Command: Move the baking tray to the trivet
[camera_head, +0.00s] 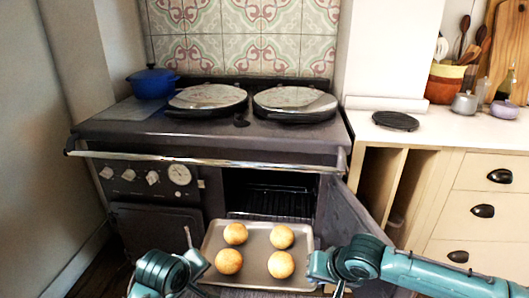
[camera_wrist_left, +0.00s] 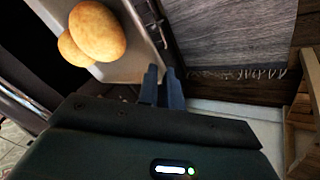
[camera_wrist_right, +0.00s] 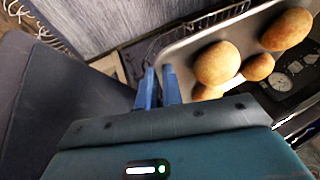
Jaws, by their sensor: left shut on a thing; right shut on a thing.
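The baking tray (camera_head: 250,238) is a grey rectangular tray bearing several round golden buns (camera_head: 281,236). It is in front of the open oven, low in the head view. My left gripper (camera_head: 197,262) is shut on its left edge; in the left wrist view the fingers (camera_wrist_left: 162,88) close on the tray's rim. My right gripper (camera_head: 314,264) is shut on its right edge; the right wrist view shows the fingers (camera_wrist_right: 160,88) at the rim. The trivet (camera_head: 396,121) is a dark round grate on the white counter at right, with nothing on it.
The open oven (camera_head: 268,195) shows a wire rack inside. Its open door (camera_head: 352,215) stands to the right, close to my right arm. A blue pot (camera_head: 153,83) sits on the range.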

